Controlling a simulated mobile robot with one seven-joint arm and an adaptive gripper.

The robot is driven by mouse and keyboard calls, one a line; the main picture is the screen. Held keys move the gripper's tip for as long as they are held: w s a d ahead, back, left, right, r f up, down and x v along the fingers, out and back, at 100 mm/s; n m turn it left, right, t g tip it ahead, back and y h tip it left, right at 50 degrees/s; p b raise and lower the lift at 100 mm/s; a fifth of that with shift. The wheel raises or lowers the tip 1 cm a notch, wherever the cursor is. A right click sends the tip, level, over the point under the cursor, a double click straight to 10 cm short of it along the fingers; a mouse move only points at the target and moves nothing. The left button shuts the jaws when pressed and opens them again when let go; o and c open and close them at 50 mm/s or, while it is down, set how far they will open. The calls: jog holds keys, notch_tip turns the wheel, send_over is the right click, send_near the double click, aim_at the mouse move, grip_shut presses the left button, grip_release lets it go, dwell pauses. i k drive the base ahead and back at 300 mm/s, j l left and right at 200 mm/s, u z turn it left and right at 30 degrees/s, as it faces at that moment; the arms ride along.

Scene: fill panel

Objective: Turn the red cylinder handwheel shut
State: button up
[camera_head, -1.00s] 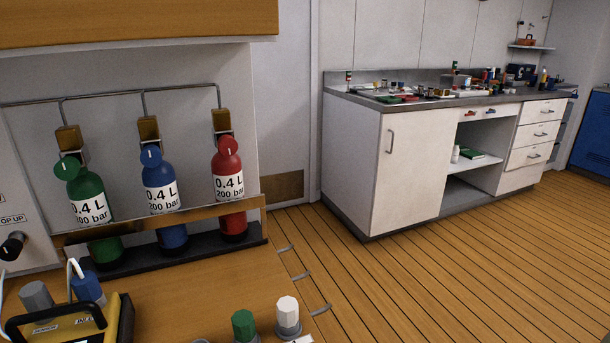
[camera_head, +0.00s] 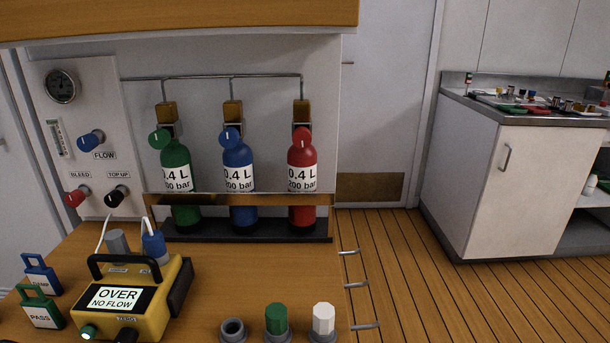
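The red cylinder (camera_head: 302,178) stands upright at the right end of a row of three behind a wooden rail. The labels read 0.4 L, 200 bar. My gripper is not in view.
A panel (camera_head: 90,130) with a gauge and FLOW, BLEED and TOP UP knobs is at left. A yellow meter (camera_head: 150,300) reading OVER NO FLOW, tags and capped fittings stand on the wooden bench (camera_head: 225,275). A wooden shelf (camera_head: 180,18) overhangs the cylinders. The floor at right is clear.

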aim_at(302, 139)
jog(key=k+z, duration=0.2)
jog(key=z, duration=0.15)
jog(key=k+l+z, duration=0.1)
jog(key=z, duration=0.25)
jog(key=k+l+z, duration=0.15)
jog(key=k+z, duration=0.2)
